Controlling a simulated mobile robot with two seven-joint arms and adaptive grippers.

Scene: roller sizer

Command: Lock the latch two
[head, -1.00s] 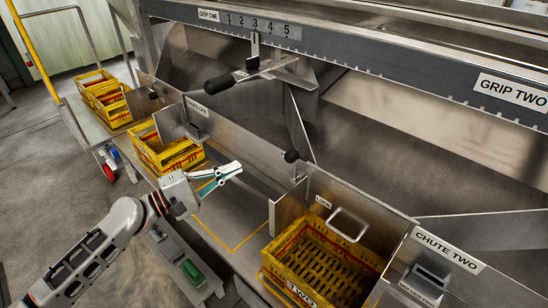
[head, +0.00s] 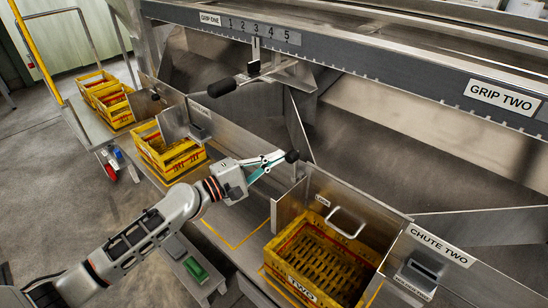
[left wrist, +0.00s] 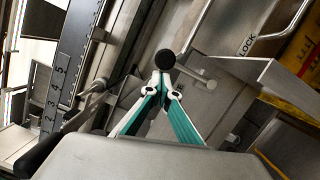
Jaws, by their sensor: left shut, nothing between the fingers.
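The latch with a black ball knob (head: 292,156) stands at the left end of the chute two panel, above the LOCK label (head: 322,200). In the left wrist view the black knob (left wrist: 165,59) sits on a thin metal rod that runs to the right. My left gripper (head: 277,158) is shut and empty, its fingertips just left of the knob in the head view. In the left wrist view the fingertips (left wrist: 163,77) lie right below the knob; I cannot tell whether they touch it. My right gripper is not in view.
A yellow crate marked TWO (head: 300,287) stands below the panel with the metal handle (head: 347,222). Another yellow crate (head: 170,160) stands further left. The grip one lever (head: 222,87) sticks out above my left gripper. The long GRIP TWO beam (head: 400,78) crosses the back.

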